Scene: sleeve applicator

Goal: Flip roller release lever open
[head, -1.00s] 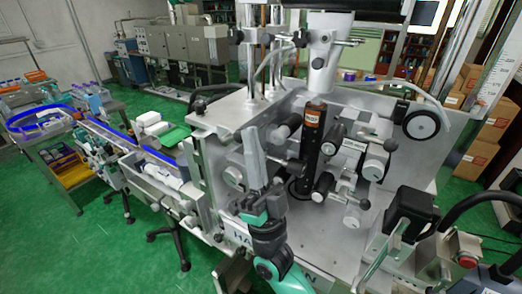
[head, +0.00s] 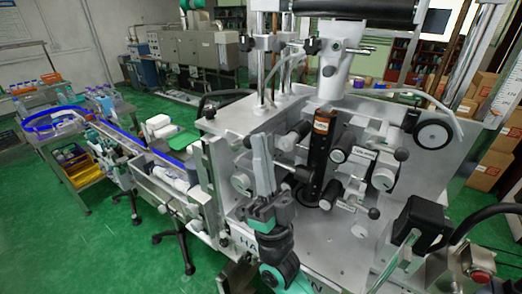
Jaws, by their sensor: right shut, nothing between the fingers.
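The sleeve applicator is a grey metal machine (head: 225,118) with rollers, shafts and knobs on its plate. A dark upright roller (head: 322,150) with an orange label stands in the middle. Several short levers with black ball knobs stick out to its right, one at the lower right (head: 374,213) and one higher up (head: 401,154). I cannot tell which of them is the roller release lever. My right gripper (head: 261,148) is shut and empty, fingers pointing up, in front of the machine's left part. It appears apart from the knobs and hides some parts behind it. My left gripper is not in view.
A black box on a bracket (head: 417,222) and a control box with a red button (head: 480,262) stand at the lower right. A blue-edged conveyor (head: 120,133) runs off to the left. Cardboard boxes (head: 480,145) are stacked behind at right.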

